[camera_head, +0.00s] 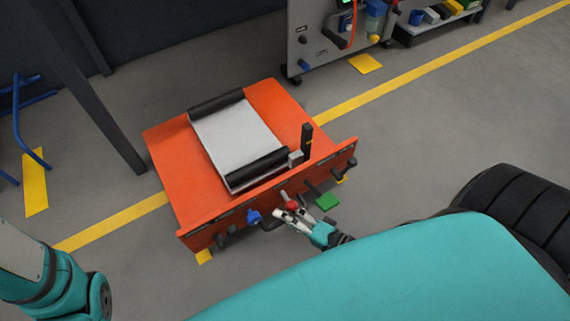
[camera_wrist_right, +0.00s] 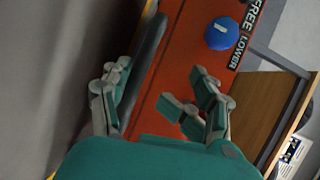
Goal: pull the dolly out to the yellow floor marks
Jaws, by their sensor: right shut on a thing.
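The orange dolly (camera_head: 165,160) stands on the floor in the middle of the head view, with a pale top plate between two black rollers. My right gripper (camera_head: 287,216) is at its front face, shut on the dark handle bar. In the right wrist view the handle (camera_wrist_right: 150,50) runs between the fingers (camera_wrist_right: 160,100), in front of the orange panel. Yellow floor marks show by the dolly's front left corner (camera_head: 205,257) and front right corner (camera_head: 343,181); the dolly partly hides them. My left arm shows at lower left, its gripper out of frame.
A yellow floor line (camera_head: 115,222) passes beneath the dolly. A dark post (camera_head: 105,110) stands close to its left. A grey cabinet (camera_head: 312,50) stands behind at right. Grey floor shows right of the dolly.

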